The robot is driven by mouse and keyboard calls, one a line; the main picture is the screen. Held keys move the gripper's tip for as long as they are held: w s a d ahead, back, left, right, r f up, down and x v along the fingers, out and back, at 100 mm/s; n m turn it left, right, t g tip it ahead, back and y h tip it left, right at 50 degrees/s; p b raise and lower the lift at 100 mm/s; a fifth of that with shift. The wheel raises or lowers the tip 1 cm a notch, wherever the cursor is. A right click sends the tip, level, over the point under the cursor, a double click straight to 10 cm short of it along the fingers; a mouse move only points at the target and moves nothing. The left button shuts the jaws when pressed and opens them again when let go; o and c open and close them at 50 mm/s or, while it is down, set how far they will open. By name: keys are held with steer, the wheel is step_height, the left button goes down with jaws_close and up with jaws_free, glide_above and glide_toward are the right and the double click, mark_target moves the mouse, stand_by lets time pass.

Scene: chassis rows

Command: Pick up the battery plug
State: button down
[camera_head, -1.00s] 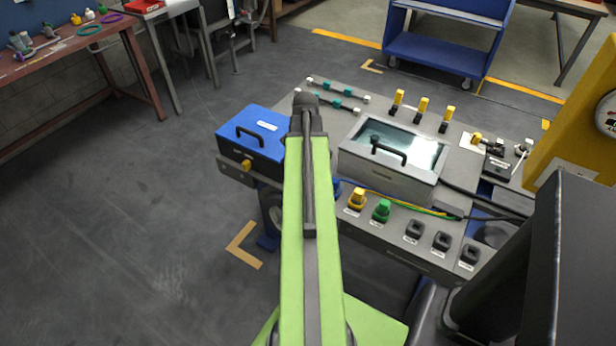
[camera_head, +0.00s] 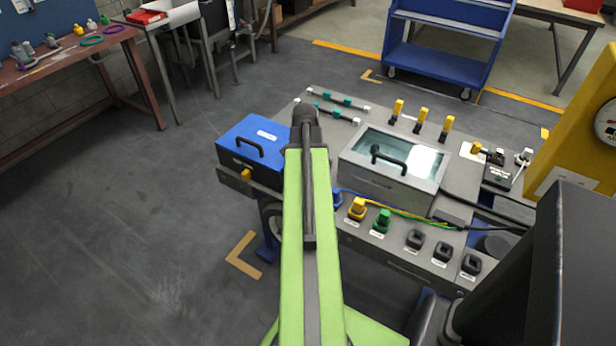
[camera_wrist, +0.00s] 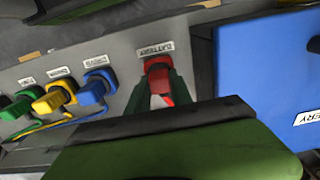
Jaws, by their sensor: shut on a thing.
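The battery plug (camera_wrist: 158,72) is red and shows in the wrist view just below a label reading BATTERY (camera_wrist: 155,48) on the grey panel. The dark green fingers of my gripper (camera_wrist: 160,92) stand on both sides of it and are shut on it. The plug is at the panel; I cannot tell whether it is seated in its socket. In the head view my own arm hides both the plug and my gripper.
In the wrist view, blue (camera_wrist: 97,88), yellow (camera_wrist: 56,97) and green (camera_wrist: 24,104) plugs with cables stand left of it. The blue battery box (camera_wrist: 268,80) is close on the right. A lidded glass-topped case (camera_head: 392,160) sits on the bench.

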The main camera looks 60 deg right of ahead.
steer(key=r+p, duration=0.5)
steer(key=shift+s+d+r, duration=0.15)
steer(key=shift+s, duration=0.05)
steer(key=s+d+r+p, duration=0.5)
steer(key=s+p, duration=0.1)
steer(key=s, duration=0.3)
steer(key=shift+s+d+r, duration=0.3)
steer(key=shift+d+r, duration=0.05)
steer(key=shift+d, duration=0.05)
